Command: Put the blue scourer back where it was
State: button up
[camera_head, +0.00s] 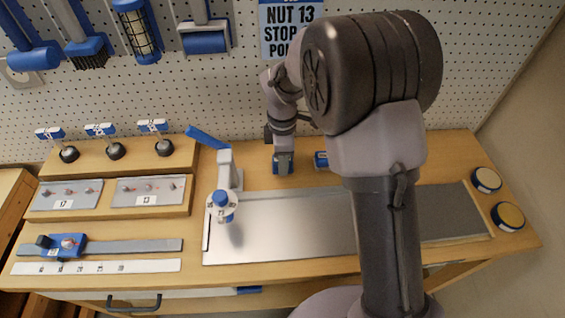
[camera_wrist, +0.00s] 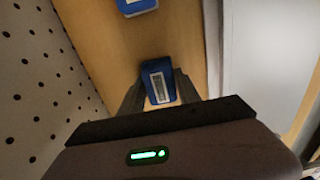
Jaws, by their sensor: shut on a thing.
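My gripper (camera_head: 283,158) is at the back of the bench, pointing down, near the pegboard. In the wrist view its two fingers (camera_wrist: 158,92) are shut on a small blue block with a pale printed label, which I take to be the blue scourer (camera_wrist: 158,76). In the head view the scourer (camera_head: 283,168) shows blue at the fingertips. It is at or just above the wooden bench top; I cannot tell whether it touches. A second blue block (camera_head: 321,160) lies just to its right, apart from it; it also shows at the top of the wrist view (camera_wrist: 136,6).
A metal plate (camera_head: 280,225) lies in front of my gripper. A blue-handled clamp (camera_head: 224,175) stands to the left. Stepped wooden racks (camera_head: 120,190) fill the left side. The pegboard (camera_head: 245,95) rises close behind.

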jog(key=o, duration=1.3)
jog(key=s+d+r+m+t+p, duration=0.1)
jog(key=s+r+m+p, duration=0.15)
jog(key=r, duration=0.65)
jog(key=s+d+r+m+p, duration=0.1)
jog(key=r+m+p, duration=0.15)
jog(key=r, duration=0.75)
jog(key=s+d+r+m+t, duration=0.1)
jog(key=s+r+m, duration=0.1)
jog(key=s+m, duration=0.3)
jog(key=s+d+r+m+t+y, duration=0.1)
jog(key=s+r+m+t, duration=0.1)
jog(key=s+m, duration=0.4)
jog(key=s+d+r+m+t+y, duration=0.1)
jog(key=s+d+r+m, duration=0.1)
jog(key=s+m, duration=0.4)
jog(key=shift+s+d+r+t, duration=0.1)
jog(key=shift+s+r+t, duration=0.1)
jog(key=shift+s, duration=0.8)
jog(key=shift+s+r+t, duration=0.1)
jog(key=shift+s+t, duration=0.1)
jog(key=shift+s, duration=0.75)
